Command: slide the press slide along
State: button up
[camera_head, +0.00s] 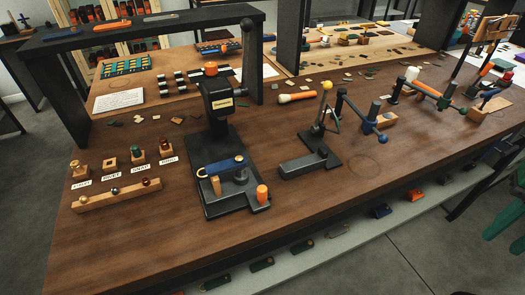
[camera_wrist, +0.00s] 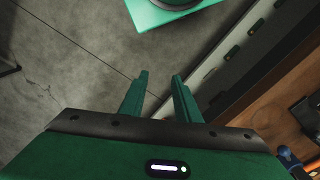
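A black stamping press (camera_head: 218,112) stands on the wooden workbench, left of the middle in the head view. A long lever with a round black knob rises at its right, and an orange cap sits on its top. On its dark base plate lies a blue bar (camera_head: 224,165) with a wooden peg under its left end. An orange knob (camera_head: 262,193) stands at the base's front right corner. I cannot tell for sure which part is the press slide. My gripper (camera_wrist: 159,76) shows two green fingers, spread apart and empty, above the grey floor, off the bench edge.
A wooden block with round pieces (camera_head: 117,194) lies left of the press, with labelled pieces behind it. A dark lever tool (camera_head: 312,160) stands to the right. A shelf (camera_head: 345,242) runs below the bench front.

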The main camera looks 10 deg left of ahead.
jog(key=w+a+r+n, duration=0.3)
jog(key=w+a, duration=0.4)
jog(key=w, duration=0.1)
notch_tip(320, 180, up, 5)
jog(key=n, duration=0.9)
send_over(262, 188)
jog(key=shift+w+d+f, duration=0.1)
jog(key=shift+f, duration=3.95)
grip_shut()
